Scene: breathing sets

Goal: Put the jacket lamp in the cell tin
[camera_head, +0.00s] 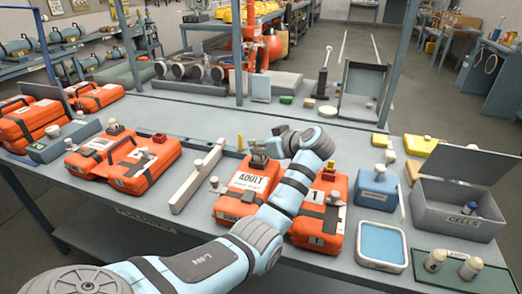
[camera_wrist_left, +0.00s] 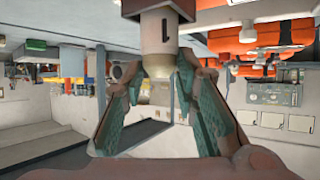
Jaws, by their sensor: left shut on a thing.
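My left gripper (camera_head: 258,147) is over the orange jacket marked ADULT (camera_head: 250,182), at the middle of the bench. In the left wrist view my left gripper (camera_wrist_left: 168,95) has its green-padded fingers closed around a cream cylindrical lamp (camera_wrist_left: 160,45) marked 1. A brown block (camera_wrist_left: 160,8) is at one end of the lamp. In the head view the lamp is mostly hidden by the gripper; I cannot tell whether it is clear of the jacket. The cell tin (camera_head: 440,208) is a grey box labelled CELLS at the right, lid open, with a small cell (camera_head: 470,208) inside. My right gripper is out of view.
More orange jackets (camera_head: 140,165) lie to the left, another (camera_head: 325,215) to the right. A blue box (camera_head: 377,187) and a blue-lined tray (camera_head: 381,245) stand between the jackets and the tin. A green mat (camera_head: 452,284) with two pale cylinders is in front of the tin.

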